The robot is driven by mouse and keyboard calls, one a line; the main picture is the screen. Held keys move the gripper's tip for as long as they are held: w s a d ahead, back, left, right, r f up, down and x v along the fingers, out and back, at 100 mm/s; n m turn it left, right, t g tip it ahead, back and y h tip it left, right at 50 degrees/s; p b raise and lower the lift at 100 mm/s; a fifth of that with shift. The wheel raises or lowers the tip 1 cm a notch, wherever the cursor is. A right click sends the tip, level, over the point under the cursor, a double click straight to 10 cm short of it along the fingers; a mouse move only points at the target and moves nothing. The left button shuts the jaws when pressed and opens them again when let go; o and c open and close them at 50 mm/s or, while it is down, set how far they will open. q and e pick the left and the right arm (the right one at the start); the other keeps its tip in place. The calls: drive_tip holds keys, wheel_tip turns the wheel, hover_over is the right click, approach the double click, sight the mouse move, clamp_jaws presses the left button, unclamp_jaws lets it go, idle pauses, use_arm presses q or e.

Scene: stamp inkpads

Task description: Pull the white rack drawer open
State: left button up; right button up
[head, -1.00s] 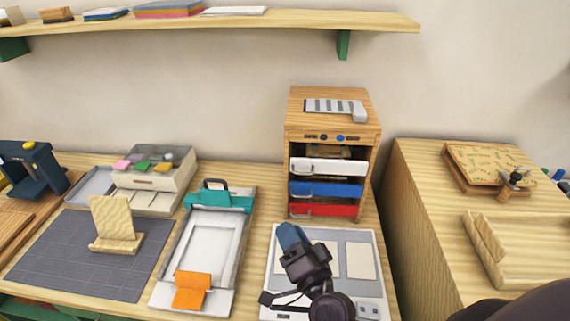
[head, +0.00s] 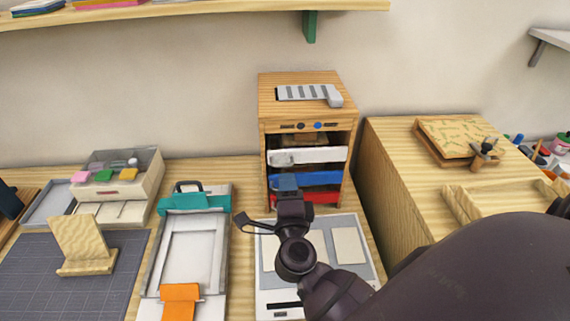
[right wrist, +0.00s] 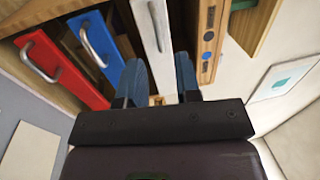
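The white rack drawer (head: 318,155) is the top one of three in a wooden rack (head: 268,112); its front appears in line with the drawers below. Its metal handle is at the left of the front in the head view and shows end-on to my fingers in the right wrist view (right wrist: 155,25). My left gripper is not in view.
A blue drawer (head: 325,179) and a red drawer (head: 322,197) lie below the white one. A grey board with pale pads (head: 347,246) lies in front of the rack. A wooden block-like cabinet (head: 395,190) stands close on the right. A teal-clamped frame (head: 190,245) lies left.

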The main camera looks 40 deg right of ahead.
sight(285, 166)
drive_tip(key=shift+x, duration=3.15)
drive_tip(key=shift+c, duration=0.3)
clamp_jaws()
